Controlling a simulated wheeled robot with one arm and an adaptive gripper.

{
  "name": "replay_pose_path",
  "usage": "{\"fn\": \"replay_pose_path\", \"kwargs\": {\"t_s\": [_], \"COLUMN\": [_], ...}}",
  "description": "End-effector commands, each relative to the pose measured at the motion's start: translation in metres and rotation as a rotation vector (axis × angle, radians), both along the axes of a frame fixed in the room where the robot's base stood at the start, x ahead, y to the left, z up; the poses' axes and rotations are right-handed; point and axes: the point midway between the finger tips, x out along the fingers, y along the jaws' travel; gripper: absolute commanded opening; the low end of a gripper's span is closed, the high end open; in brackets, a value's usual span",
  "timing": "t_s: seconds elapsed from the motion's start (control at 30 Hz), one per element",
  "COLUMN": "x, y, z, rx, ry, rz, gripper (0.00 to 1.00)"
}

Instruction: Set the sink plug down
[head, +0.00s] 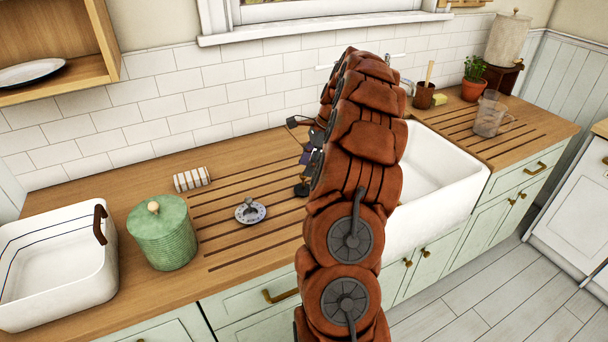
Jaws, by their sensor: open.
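The sink plug (251,212), a grey metal disc with holes and an upright knob, lies flat on the grooved wooden drainboard left of the sink. My gripper (298,155) is open, its dark fingers spread to the right of the plug and apart from it. My brown arm hides part of the gripper. Nothing shows between the fingers.
A green lidded pot (163,238), a striped cloth roll (192,179) and a white basin (60,262) stand left of the plug. My arm covers part of the white sink (440,180). Bare grooved counter (235,255) surrounds the plug.

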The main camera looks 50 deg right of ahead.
Motion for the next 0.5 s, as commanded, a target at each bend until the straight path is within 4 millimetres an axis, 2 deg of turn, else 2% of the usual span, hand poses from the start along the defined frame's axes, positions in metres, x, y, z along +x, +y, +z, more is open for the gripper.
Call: {"fn": "replay_pose_path", "kwargs": {"t_s": [0.5], "x": [-0.013], "y": [-0.020], "z": [0.055], "rx": [-0.002], "ry": [-0.001], "rz": [-0.001], "gripper": [0.47]}}
